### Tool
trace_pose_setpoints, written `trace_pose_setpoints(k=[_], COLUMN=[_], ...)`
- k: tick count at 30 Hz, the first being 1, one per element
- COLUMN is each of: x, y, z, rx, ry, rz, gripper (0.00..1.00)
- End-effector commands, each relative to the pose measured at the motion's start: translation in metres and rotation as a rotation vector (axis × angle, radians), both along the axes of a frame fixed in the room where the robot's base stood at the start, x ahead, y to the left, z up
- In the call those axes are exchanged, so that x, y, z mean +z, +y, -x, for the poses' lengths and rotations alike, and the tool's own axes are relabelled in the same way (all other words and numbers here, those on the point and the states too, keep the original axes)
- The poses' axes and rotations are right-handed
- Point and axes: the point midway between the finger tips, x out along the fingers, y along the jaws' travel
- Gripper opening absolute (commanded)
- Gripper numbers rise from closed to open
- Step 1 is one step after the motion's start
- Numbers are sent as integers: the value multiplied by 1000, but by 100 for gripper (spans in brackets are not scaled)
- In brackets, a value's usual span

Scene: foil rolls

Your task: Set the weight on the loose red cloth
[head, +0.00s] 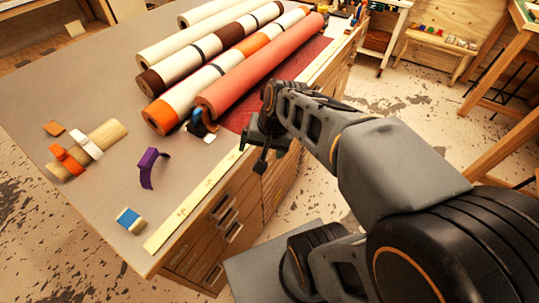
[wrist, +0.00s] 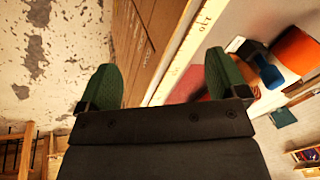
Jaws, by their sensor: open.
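The red cloth (head: 313,58) lies flat on the table beside the red roll (head: 265,70), partly hidden by my arm; a red strip shows in the wrist view (wrist: 203,97). A dark and blue object (head: 198,124) stands by the near end of the rolls and also shows in the wrist view (wrist: 264,68). A blue and cream block (head: 130,219) sits near the table's front corner. I cannot tell which is the weight. My gripper (head: 258,155) is open and empty over the table's right edge, apart from these things; its green-padded fingers show in the wrist view (wrist: 163,72).
Several rolls lie side by side at the back of the table (head: 95,85). A purple band (head: 149,167) and a tan roll with orange and white bands (head: 88,150) lie at left. A measuring strip (head: 190,213) runs along the edge above drawers (head: 225,225).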

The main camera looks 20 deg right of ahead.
Motion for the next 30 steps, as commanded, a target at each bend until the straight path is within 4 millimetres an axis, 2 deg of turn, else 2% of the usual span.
trace_pose_setpoints(k=[1,3,9,20,23,30], x=[0,-2,-3,-3,8,7], y=[2,1,-2,-3,-3,-3], z=[12,24,38,39,39,39], rx=[110,235,409,421,418,418], ry=[-31,-59,-98,-100,-106,-107], rz=[79,173,306,317,318,318], gripper=[91,91,91,91,91,91])
